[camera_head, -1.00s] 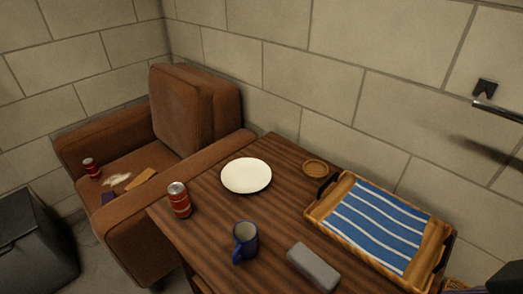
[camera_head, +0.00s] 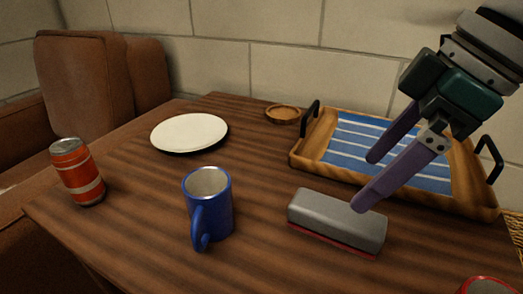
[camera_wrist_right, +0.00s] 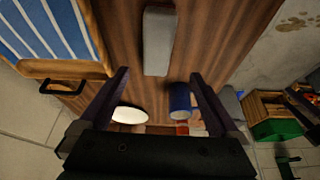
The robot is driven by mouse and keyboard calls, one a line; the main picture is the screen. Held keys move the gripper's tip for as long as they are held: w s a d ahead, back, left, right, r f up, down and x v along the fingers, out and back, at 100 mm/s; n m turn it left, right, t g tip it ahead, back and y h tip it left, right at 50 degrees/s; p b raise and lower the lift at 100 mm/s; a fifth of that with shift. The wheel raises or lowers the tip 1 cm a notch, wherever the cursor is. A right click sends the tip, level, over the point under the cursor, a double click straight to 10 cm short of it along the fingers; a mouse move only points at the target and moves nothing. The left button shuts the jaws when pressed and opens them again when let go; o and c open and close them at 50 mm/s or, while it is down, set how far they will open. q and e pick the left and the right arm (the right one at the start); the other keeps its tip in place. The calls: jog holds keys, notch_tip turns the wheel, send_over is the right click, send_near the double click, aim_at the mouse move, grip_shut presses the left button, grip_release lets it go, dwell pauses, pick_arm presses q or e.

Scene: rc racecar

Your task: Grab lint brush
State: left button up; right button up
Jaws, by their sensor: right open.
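The lint brush (camera_head: 337,218) is a grey block with a red underside, lying on the wooden table in the head view. It also shows in the wrist view (camera_wrist_right: 158,40), top centre. My right gripper (camera_head: 366,182) comes in from the upper right with its purple fingers spread and nothing between them. In the head view one fingertip overlaps the brush's upper right edge; contact cannot be told. In the wrist view the brush lies beyond the open fingertips (camera_wrist_right: 160,76), between their lines. My left gripper is not in view.
A blue mug (camera_head: 208,208) stands left of the brush. A red can (camera_head: 77,172), a white plate (camera_head: 189,132) and a small round coaster (camera_head: 283,114) are also on the table (camera_head: 140,225).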

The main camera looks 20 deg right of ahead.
aim_at(340, 211)
jog(key=shift+w+d+f, duration=0.15)
jog(key=shift+d+f, duration=0.05)
jog(key=shift+f, duration=0.35)
jog(key=b+x, duration=0.2)
jog(key=x, duration=0.2)
jog(key=b+x, duration=0.1)
jog(key=x, duration=0.1)
jog(key=b+x, duration=0.2)
jog(key=shift+d+f+b, duration=0.2)
jog(key=shift+f+b, duration=0.1)
jog(key=shift+a+f, duration=0.2)
jog(key=shift+f, duration=0.15)
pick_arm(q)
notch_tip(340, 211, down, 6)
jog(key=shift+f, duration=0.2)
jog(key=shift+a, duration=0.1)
pick_arm(e)
jog(key=shift+r, duration=0.1)
jog(key=shift+c, duration=0.2)
jog(key=shift+c, duration=0.7)
jog(key=c, duration=1.3)
